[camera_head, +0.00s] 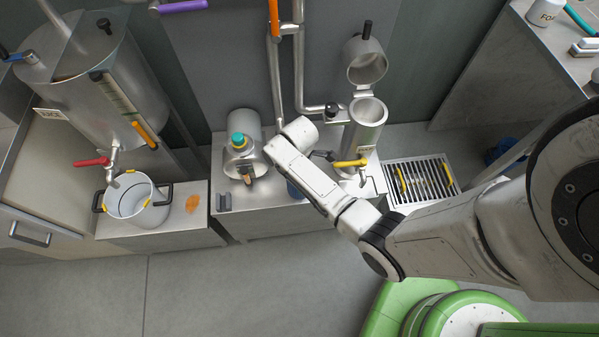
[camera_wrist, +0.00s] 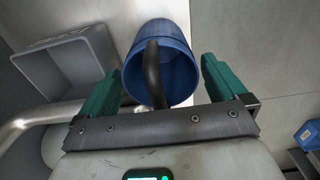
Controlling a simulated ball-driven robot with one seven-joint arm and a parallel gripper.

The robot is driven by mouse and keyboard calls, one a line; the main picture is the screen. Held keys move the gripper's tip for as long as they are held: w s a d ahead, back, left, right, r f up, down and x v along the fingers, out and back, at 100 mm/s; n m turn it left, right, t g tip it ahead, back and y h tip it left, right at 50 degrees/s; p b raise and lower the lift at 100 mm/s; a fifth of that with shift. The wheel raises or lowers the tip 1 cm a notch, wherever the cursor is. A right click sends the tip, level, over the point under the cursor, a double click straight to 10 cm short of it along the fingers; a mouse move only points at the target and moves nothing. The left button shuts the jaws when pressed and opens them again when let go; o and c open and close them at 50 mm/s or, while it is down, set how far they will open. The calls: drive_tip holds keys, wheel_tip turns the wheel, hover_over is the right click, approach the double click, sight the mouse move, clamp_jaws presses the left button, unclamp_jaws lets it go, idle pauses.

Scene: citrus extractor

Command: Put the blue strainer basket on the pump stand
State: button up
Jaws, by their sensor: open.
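The blue strainer basket (camera_wrist: 179,72) fills the upper middle of the wrist view, with a dark curved handle across its mouth. A small blue part of it (camera_head: 293,190) shows beside my arm in the head view; the rest is hidden. My gripper (camera_wrist: 160,68) is open, its green fingers on either side of the basket and handle. I cannot tell whether they touch. The gripper is hidden behind my arm in the head view. A low steel stand (camera_head: 262,226) carries a pump (camera_head: 243,160) with a teal cap, left of my arm.
A steel cylinder (camera_head: 364,132) with a raised lid (camera_head: 365,62) and yellow-handled valve stands right of my arm. A drain grate (camera_head: 420,180) lies further right. A white pot (camera_head: 134,201) stands under a red tap at left. A grey bin (camera_wrist: 68,66) shows in the wrist view.

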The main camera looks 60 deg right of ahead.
wheel_tip(320, 180, up, 12)
drive_tip(key=shift+f+p, duration=0.1)
drive_tip(key=shift+p, duration=0.8)
drive_tip(key=shift+s+a+r, duration=0.1)
drive_tip(key=shift+a+r, duration=0.1)
drive_tip(key=s+a+r+m, duration=0.3)
drive_tip(key=s+a+m, duration=0.1)
drive_tip(key=s, duration=0.3)
drive_tip(key=s+a+r+m+t, duration=0.1)
drive_tip(key=s+a+r+m, duration=0.2)
drive_tip(key=s+a, duration=0.3)
drive_tip(key=shift+s+a+r+m, duration=0.15)
drive_tip(key=shift+s+a+m, duration=0.2)
drive_tip(key=shift+a+m, duration=0.15)
